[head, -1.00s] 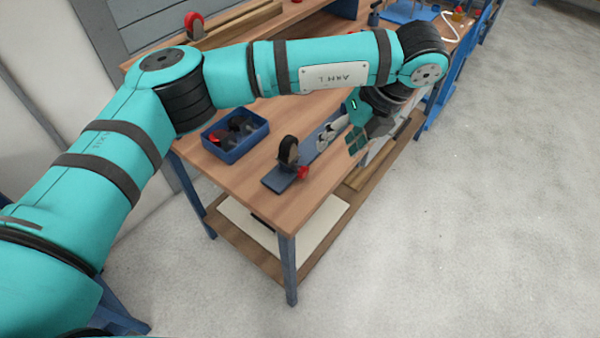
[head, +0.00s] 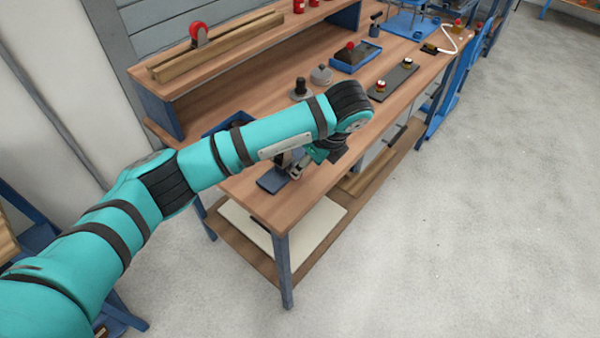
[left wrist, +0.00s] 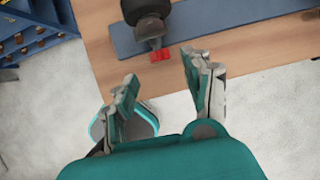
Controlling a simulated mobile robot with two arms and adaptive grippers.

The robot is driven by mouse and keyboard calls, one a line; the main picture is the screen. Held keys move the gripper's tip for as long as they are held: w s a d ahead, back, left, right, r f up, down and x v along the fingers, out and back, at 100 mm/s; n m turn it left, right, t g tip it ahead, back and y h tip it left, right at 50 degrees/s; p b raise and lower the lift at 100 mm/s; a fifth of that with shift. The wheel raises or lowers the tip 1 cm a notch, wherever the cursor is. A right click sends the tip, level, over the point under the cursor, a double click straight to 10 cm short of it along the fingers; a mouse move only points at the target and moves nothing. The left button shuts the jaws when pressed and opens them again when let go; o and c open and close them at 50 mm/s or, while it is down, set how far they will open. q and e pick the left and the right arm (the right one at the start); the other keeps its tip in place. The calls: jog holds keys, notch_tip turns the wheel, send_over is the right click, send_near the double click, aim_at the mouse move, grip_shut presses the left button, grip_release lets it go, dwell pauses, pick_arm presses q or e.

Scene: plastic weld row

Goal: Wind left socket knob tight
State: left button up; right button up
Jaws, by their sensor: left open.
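A black socket fixture stands on a blue base plate at the near-left end of the workbench. In the head view the plate (head: 270,183) shows, while my arm hides much of the fixture. In the left wrist view the black fixture (left wrist: 148,12) carries a small red knob (left wrist: 160,55) facing my gripper, over the plate's (left wrist: 215,18) near side. My left gripper (head: 300,168) is low beside the fixture. Its fingers (left wrist: 160,67) are open, one on each side of the knob's line, with no contact visible. My right gripper is not in view.
The workbench (head: 275,212) ends just in front of the fixture. A blue bin (head: 222,122) is partly behind my arm. Farther along are a dark plate (head: 402,75) with red-topped pieces, a blue tray (head: 340,62) and grey round parts (head: 320,75). A raised shelf (head: 178,73) runs behind.

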pick_arm(q)
jog(key=x, duration=0.5)
jog(key=shift+a+f, duration=0.1)
jog(key=shift+f, duration=0.25)
grip_shut()
